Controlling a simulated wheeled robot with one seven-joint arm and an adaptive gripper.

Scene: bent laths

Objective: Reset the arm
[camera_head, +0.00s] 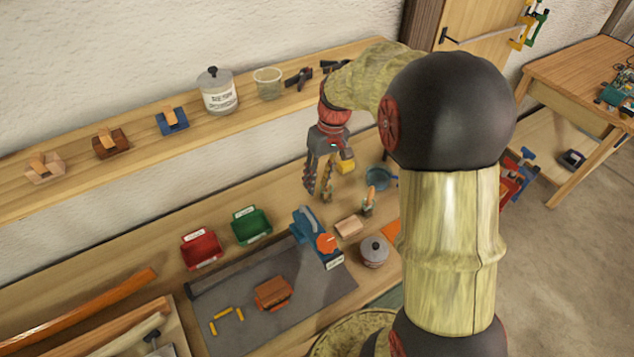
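My arm rises at the right of the head view and bends over to the left. My gripper (319,192) hangs from its end, fingers pointing down, above the back of the workbench (130,257). The two fingers are apart and I see nothing held between them. A small yellow thing (346,164) shows just right of the gripper; I cannot tell whether it is behind it. My arm hides part of the bench's right side.
A wall shelf (70,182) holds wooden planes, a lidded jar (216,90) and a cup (268,82). On the bench are red (201,249) and green (250,227) bins, a blue tool (308,232), a lidded pot (374,251) and a grey mat (235,285).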

